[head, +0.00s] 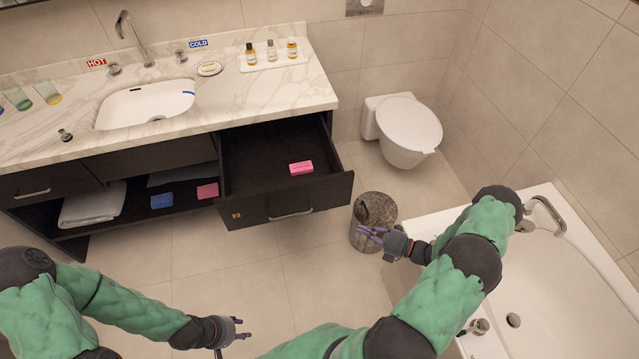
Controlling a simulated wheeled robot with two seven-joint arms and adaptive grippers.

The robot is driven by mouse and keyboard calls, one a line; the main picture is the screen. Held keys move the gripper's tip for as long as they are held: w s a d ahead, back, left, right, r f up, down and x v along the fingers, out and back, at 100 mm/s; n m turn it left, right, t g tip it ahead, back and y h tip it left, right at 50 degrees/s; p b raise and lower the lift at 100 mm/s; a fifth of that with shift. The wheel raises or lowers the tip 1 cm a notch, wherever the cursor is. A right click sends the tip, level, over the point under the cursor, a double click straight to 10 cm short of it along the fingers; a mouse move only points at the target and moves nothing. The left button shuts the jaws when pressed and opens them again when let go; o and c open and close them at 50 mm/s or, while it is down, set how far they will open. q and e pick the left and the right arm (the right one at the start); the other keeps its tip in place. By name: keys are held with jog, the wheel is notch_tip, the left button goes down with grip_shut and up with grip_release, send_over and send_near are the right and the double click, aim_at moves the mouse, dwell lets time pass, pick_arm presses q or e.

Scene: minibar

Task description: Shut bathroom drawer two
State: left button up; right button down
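The open drawer (328,191) is dark with a silver bar handle and a small yellow mark on its front. It is pulled well out from under the right end of the marble counter. A pink box (301,168) lies inside it. My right gripper (366,233) is to the right of and below the drawer front, apart from it, in front of the bin; its purple fingers look spread and empty. My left gripper (240,331) is low in the picture, below the drawer and well away from it. Its finger opening is hard to make out.
A grey bin (374,209) stands on the floor right of the drawer. The bathtub (560,290) is at the right and the toilet (408,127) behind. A closed drawer (45,183) is at the left. The floor before the open drawer is clear.

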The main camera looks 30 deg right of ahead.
jog(key=d+m+t, duration=0.1)
jog(key=d, duration=0.1)
jog(key=b, duration=0.3)
send_near(328, 196)
jog(key=s+a+x, duration=0.1)
jog(key=x, duration=0.4)
jog(key=shift+w+d+h, duration=0.2)
jog(key=shift+w+h, duration=0.1)
jog(key=shift+w, duration=0.3)
pick_arm(q)
jog(key=f, duration=0.3)
jog(key=shift+w+a+f, duration=0.1)
jog(key=shift+w, duration=0.2)
jog(key=shift+w, duration=0.1)
pick_arm(e)
jog(key=shift+w, duration=0.1)
